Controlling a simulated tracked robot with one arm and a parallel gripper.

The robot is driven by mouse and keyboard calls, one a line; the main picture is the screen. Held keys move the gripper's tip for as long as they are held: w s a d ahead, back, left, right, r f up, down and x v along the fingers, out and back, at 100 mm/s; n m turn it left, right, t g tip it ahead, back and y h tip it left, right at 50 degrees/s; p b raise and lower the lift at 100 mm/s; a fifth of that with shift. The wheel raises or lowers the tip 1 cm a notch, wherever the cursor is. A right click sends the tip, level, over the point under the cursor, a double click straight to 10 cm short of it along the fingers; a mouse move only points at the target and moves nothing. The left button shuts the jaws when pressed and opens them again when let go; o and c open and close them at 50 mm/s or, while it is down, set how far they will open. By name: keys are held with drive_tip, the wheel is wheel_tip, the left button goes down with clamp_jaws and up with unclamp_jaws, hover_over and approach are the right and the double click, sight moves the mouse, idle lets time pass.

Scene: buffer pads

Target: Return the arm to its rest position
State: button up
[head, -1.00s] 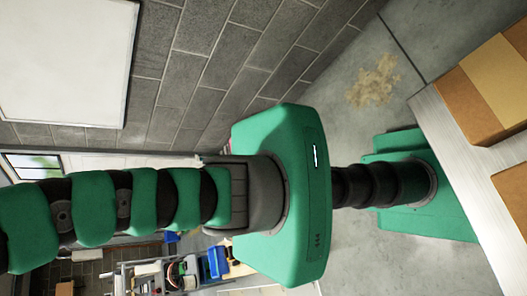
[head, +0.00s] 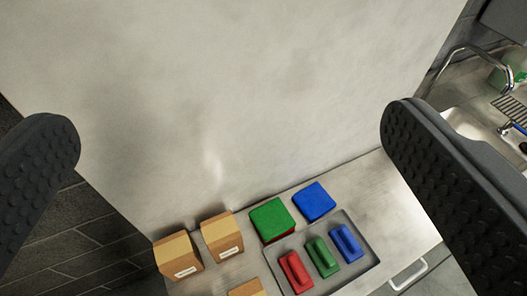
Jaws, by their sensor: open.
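My gripper (head: 230,150) shows as two dark, studded fingers, one at the left edge and one at the right. They are wide apart with nothing between them. Below and beyond them is a metal worktop (head: 395,215). A green block (head: 271,217) and a blue block (head: 314,201) stand on it near the wall. A grey tray (head: 364,255) in front of them holds a red pad (head: 296,270), a green pad (head: 323,256) and a blue pad (head: 347,243). The gripper touches none of these.
Cardboard boxes, one (head: 178,257) at the left end and another (head: 222,238) beside it, stand on the worktop; a third (head: 247,288) is cut by the lower edge. A pale wall panel (head: 240,90) rises behind. A sink (head: 475,130) with a tap (head: 478,50) is at right.

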wheel_tip(320, 180, down, 6)
drive_tip(key=b, duration=0.6)
drive_tip(key=shift+w, duration=0.15)
idle(0.7)
